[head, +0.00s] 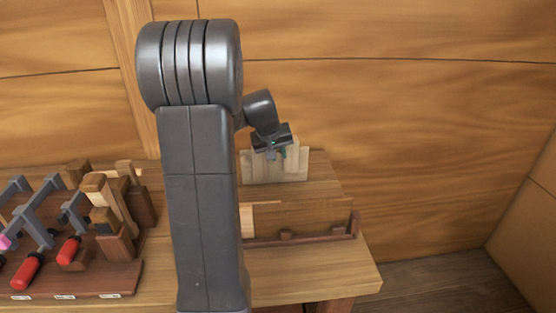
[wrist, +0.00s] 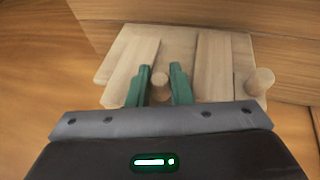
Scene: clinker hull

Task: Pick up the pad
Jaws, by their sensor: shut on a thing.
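My gripper (head: 272,150) is at the back of the bench, in front of a pale wooden board (head: 292,170) with slats. In the wrist view the board (wrist: 122,62) lies beyond the fingers, and my gripper (wrist: 160,72) has its two green fingers on either side of a pale round peg (wrist: 160,80), shut on it. A second similar peg (wrist: 260,81) is at the right edge of the board. Nothing in view is plainly marked as the pad; I cannot tell whether this pegged piece is it. My arm hides part of the bench in the head view.
The bench (head: 310,283) has a dark-edged tray strip (head: 300,238) at its front right. A rack (head: 110,278) with red-handled clamps (head: 27,270) and wooden blocks stands to the left. A plank wall (head: 420,120) rises close behind. Floor is free at the right.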

